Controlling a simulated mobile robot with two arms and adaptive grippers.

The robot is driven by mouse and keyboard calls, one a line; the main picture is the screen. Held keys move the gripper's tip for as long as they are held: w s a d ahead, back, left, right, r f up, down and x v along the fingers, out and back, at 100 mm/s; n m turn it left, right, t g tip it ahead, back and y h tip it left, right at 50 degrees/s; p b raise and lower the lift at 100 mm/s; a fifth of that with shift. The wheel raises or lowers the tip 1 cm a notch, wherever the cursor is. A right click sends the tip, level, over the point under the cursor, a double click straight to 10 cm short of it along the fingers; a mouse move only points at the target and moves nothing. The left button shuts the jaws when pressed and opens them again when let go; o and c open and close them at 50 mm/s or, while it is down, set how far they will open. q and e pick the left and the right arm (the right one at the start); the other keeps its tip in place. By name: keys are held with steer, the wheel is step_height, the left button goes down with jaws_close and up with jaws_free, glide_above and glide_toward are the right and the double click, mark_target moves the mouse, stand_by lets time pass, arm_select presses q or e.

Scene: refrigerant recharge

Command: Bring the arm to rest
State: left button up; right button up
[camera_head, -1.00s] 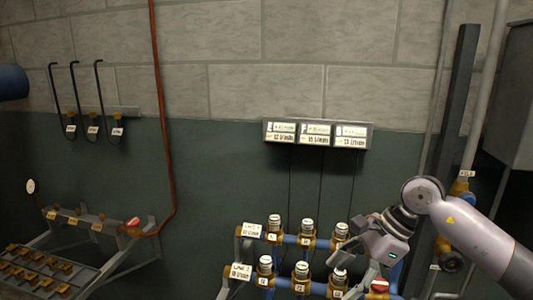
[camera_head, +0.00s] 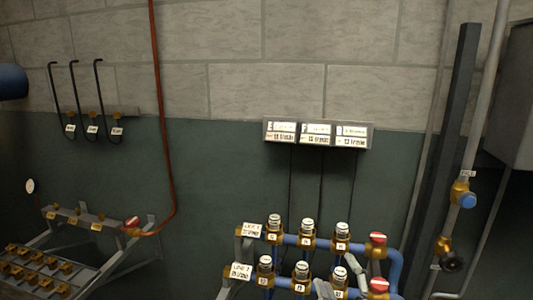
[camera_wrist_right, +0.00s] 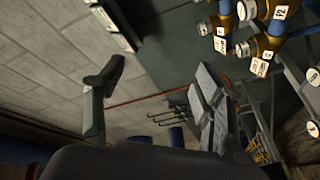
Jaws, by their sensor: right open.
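My right gripper (camera_head: 340,278) shows only by its grey fingers at the bottom of the head view, in front of the lower right of the valve manifold (camera_head: 318,241). The rest of that arm is out of the head view. In the right wrist view the gripper's two fingers (camera_wrist_right: 157,100) stand wide apart with nothing between them. Part of the manifold shows at the upper right of that view. I cannot tell whether the fingers touch the manifold. My left gripper is not in view.
A grey three-panel display (camera_head: 317,134) hangs on the wall above the manifold. Black hooked hoses (camera_head: 75,95) hang at left. A sloped rack (camera_head: 50,268) with brass fittings stands at lower left. A pipe with a blue-knobbed valve (camera_head: 465,195) runs at right.

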steer(key=s+d+f+m+g+h, duration=0.25)
steer(key=s+f+m+g, duration=0.2)
steer(key=f, duration=0.35)
steer(key=s+d+f+m+g+h, duration=0.1)
steer(key=s+d+f+m+g, duration=0.2)
steer(key=s+f, duration=0.4)
steer(key=s+f+m+g, duration=0.3)
steer(key=s+f+g, duration=0.5)
steer(key=s, duration=0.7)
step_height(320, 180, down, 32)
steer(key=s+f+b, duration=0.1)
steer(key=s+b, duration=0.2)
steer(key=b, duration=0.2)
steer(key=s+d+f+g+b, duration=0.2)
steer(key=s+d+f+b, duration=0.1)
steer(key=s+f, duration=1.3)
step_height(320, 180, down, 3)
steer(key=shift+f+b, duration=0.2)
steer(key=shift+b, duration=0.15)
steer(key=shift+y, duration=0.25)
